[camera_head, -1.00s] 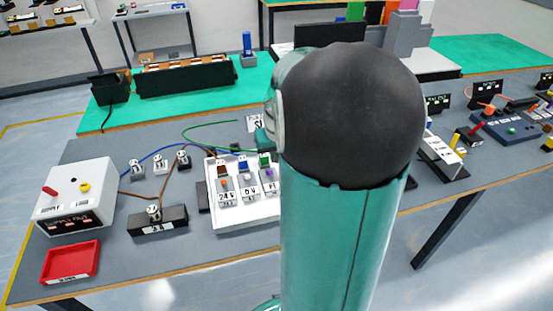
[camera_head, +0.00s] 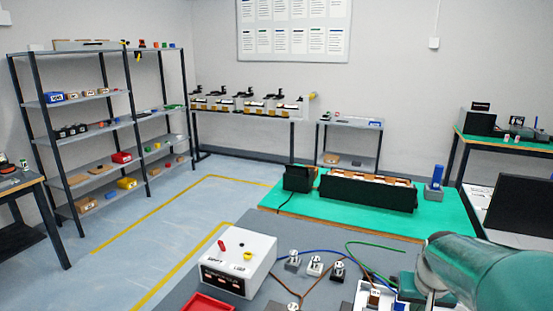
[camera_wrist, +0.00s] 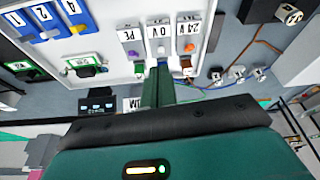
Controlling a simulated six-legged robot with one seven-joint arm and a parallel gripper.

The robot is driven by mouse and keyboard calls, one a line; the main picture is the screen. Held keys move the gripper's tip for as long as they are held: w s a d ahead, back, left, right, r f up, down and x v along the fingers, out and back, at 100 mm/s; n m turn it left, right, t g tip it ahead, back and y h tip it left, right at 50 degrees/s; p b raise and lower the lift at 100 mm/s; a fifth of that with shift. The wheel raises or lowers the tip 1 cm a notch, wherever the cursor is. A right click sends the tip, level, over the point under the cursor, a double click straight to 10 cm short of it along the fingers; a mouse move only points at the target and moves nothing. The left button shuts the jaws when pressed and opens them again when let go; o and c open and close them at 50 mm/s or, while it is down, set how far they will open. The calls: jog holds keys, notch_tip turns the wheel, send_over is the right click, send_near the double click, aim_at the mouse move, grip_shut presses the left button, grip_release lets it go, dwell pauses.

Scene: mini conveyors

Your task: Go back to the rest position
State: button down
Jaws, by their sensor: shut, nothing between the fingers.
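My gripper (camera_wrist: 158,88) shows in the wrist view as narrow green fingers held together, with nothing between them. Its tips are in front of a white terminal panel (camera_wrist: 100,55) with labels such as PE, 0 V and 24 V. From this view I cannot tell whether the tips touch it. In the head view my teal arm fills the lower right corner, and the panel is partly hidden beside it.
A white supply box (camera_head: 238,262) and a red tray (camera_head: 208,303) are on the grey table. A black rack (camera_head: 368,192) stands on the green bench behind. Shelves (camera_head: 88,93) stand at the left; the floor between is open.

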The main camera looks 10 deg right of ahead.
jog(key=s+a+r+n, duration=0.1)
jog(key=s+a+r, duration=0.1)
jog(key=a, duration=0.4)
jog(key=s+a+r+n+t+y, duration=0.1)
jog(key=s+a+r+n, duration=0.1)
jog(key=s+a, duration=0.3)
jog(key=s+a+r+n+t, duration=0.1)
jog(key=s+a+r, duration=0.2)
jog(key=a, duration=0.6)
jog(key=shift+s+y, duration=0.3)
jog(key=shift+s, duration=0.25)
